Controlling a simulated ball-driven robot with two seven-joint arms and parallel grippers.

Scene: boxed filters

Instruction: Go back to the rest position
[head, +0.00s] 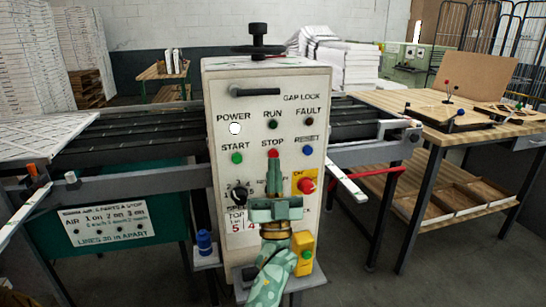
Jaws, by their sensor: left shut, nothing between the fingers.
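My left gripper (273,167) is in the middle of the head view, with its pale green arm coming up from the bottom. Its fingers are shut with nothing between them and point at the front of the white control box (222,110). The fingertips sit just below the red STOP button (273,153) in the picture. I cannot tell whether they touch it. The gripper hides part of the panel's lower labels. My right gripper is not in view.
The box also carries a green START button (237,158), a black knob (239,194) and a red emergency button (306,185) on yellow. A conveyor (150,130) runs behind it. A wooden workbench (420,118) stands at right. Open floor (450,260) shows at lower right.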

